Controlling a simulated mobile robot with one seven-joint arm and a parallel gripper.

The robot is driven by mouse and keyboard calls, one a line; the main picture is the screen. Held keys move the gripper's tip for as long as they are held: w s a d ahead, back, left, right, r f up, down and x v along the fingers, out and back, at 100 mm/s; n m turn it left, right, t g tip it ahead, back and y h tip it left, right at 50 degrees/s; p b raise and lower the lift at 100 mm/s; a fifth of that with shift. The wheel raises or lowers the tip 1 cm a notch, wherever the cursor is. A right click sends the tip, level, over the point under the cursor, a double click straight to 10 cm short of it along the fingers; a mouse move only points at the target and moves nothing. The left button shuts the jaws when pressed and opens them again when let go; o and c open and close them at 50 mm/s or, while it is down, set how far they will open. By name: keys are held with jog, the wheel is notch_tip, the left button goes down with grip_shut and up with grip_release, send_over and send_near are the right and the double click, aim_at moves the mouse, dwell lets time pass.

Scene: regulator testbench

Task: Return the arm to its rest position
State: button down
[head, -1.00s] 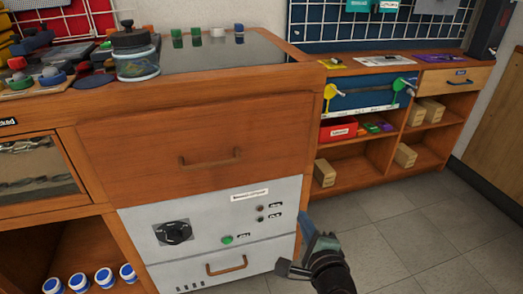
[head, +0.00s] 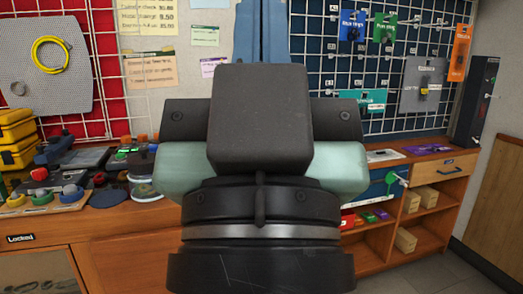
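My gripper (head: 260,120) is raised close in front of the head camera and fills the middle of the view. I see its dark block, black ringed wrist and pale green parts on both sides. Its fingertips are not visible, so I cannot tell whether it is open or shut or holds anything. It hides the middle of the workbench and part of the wall behind.
A wooden bench (head: 120,228) with jars and coloured parts is at left, below a red pegboard with a yellow cable loop (head: 50,54). At right, a blue wall grid (head: 400,105) hangs above a shelf unit (head: 436,215) with small boxes. Floor shows at lower right.

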notch_tip(320, 180, up, 32)
jog(key=p, duration=2.9)
jog(key=shift+f, duration=0.15)
